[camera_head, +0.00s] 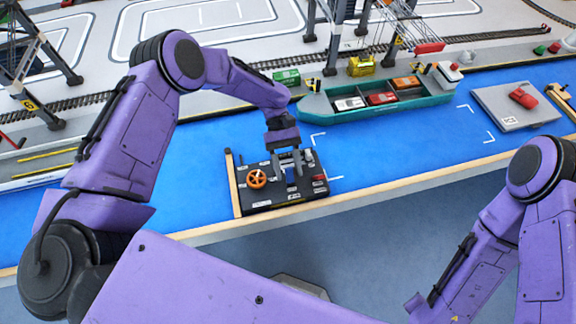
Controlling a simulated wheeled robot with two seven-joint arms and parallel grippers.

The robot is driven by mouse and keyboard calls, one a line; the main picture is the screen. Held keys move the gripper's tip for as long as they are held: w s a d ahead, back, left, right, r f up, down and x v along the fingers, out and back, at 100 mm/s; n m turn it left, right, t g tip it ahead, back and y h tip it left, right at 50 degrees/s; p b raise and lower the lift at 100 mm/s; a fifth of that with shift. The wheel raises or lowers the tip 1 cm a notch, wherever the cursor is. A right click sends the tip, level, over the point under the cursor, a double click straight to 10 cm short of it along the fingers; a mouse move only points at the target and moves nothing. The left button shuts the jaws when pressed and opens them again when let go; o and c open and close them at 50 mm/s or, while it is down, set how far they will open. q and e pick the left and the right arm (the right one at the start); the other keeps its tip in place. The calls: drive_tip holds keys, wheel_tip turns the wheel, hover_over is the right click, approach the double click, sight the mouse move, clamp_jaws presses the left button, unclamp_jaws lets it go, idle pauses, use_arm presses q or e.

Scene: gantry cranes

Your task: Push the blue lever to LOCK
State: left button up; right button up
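The blue lever (290,175) stands on a black control panel (262,202) at the front edge of the blue table. The panel also carries an orange wheel (256,179) and a red part (319,178) at its right side. My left gripper (287,168) points down over the panel at the blue lever. Its two grey fingers are spread apart, with the lever's top between or just in front of them; contact cannot be told. The panel's lettering, including any LOCK mark, is too small to read. My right arm is at the lower right, its gripper out of view.
A wooden strip (233,183) borders the panel's left side. Behind are a teal boat (375,114) with toy cars, a green container (286,77) and crane legs. A grey platform (490,104) with a red car is at right. Blue surface right of the panel is clear.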

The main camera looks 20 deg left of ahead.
use_arm(q)
drive_tip(key=b+v, duration=0.3)
drive_tip(key=v, duration=0.7)
drive_tip(key=shift+w+r, duration=0.15)
drive_tip(key=shift+w, duration=0.1)
drive_tip(key=shift+a, duration=0.1)
idle(2.8)
